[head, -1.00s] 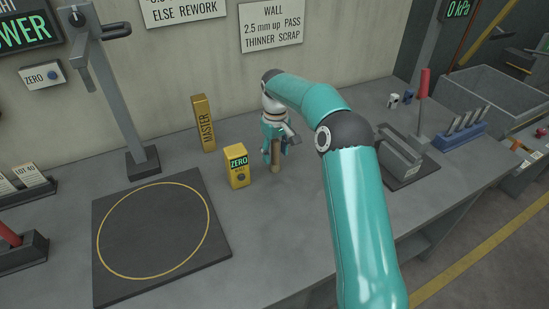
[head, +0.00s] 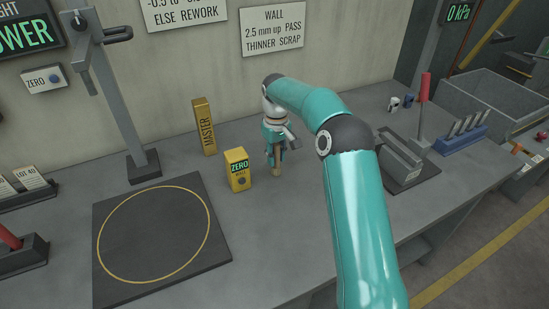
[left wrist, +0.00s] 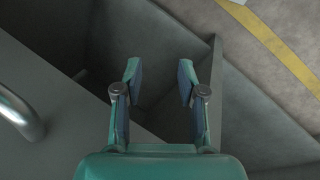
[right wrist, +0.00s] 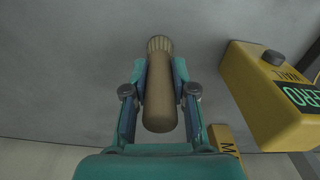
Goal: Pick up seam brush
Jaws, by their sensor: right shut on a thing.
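The seam brush (right wrist: 159,92) has a brown wooden handle and a pale bristle end. It fills the space between the fingers of my right gripper (right wrist: 159,98) in the right wrist view. In the head view my right gripper (head: 275,145) points down, shut on the brush, whose lower end (head: 277,170) shows below the fingers. I cannot tell whether that end touches the bench. My left gripper (left wrist: 160,85) is open and empty in the left wrist view, and it is outside the head view.
A yellow ZERO gauge box (head: 237,170) stands close left of the right gripper, with the yellow MASTER block (head: 204,127) behind it. A dark mat with a yellow ring (head: 160,275) lies at left. A grey fixture (head: 405,163) and a blue rack (head: 460,137) stand at right.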

